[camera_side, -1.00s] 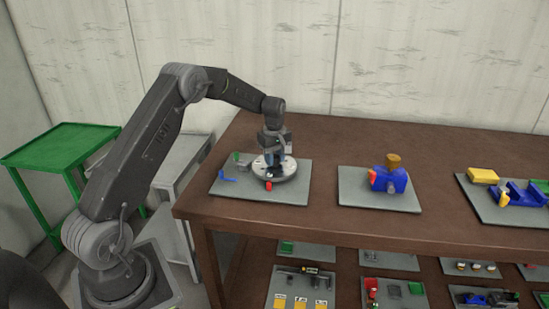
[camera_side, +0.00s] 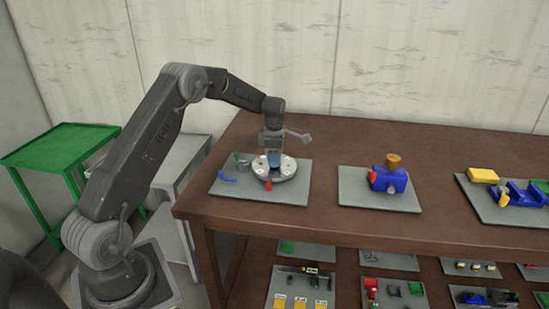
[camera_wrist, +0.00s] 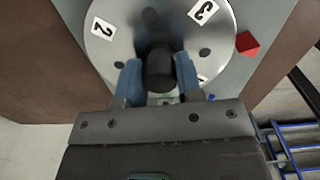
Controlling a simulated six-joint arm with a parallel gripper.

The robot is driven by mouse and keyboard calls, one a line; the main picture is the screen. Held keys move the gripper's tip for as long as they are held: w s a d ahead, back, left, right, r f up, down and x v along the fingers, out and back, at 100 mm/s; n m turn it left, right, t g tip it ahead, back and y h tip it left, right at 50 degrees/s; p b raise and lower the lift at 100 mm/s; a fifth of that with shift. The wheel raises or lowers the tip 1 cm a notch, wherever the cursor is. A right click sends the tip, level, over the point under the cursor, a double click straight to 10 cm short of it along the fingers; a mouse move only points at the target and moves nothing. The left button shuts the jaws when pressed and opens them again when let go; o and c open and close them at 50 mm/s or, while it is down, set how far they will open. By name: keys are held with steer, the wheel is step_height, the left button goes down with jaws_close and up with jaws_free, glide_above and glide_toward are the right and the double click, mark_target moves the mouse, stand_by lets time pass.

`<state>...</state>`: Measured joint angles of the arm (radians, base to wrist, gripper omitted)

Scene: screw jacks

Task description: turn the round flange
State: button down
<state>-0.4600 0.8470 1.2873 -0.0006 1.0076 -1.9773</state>
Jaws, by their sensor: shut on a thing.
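The round flange (camera_wrist: 112,48) is a light grey disc with dark holes and white number labels; "2" and "3" show in the wrist view. A dark round knob (camera_wrist: 160,72) stands up from it. My gripper (camera_wrist: 157,82) has its blue fingers on both sides of this knob and is shut on it. In the side view the flange (camera_side: 289,168) lies on a grey plate (camera_side: 295,195) at the table's left end, with my gripper (camera_side: 274,164) upright over it. The fingers and gripper body hide part of the flange.
A red piece (camera_side: 268,184) sits at the flange's near edge, also seen in the wrist view (camera_wrist: 247,43). Small green and blue pieces (camera_side: 228,181) lie left of it. A blue jack (camera_side: 388,180) stands on another plate to the right, with bare table between.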

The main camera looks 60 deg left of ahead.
steer(key=n, duration=0.3)
steer(key=shift+r+n, duration=0.1)
steer(key=shift+n, duration=2.1)
steer(key=c, duration=0.8)
jaws_free()
step_height(320, 180, up, 14)
steer(key=shift+f, duration=0.15)
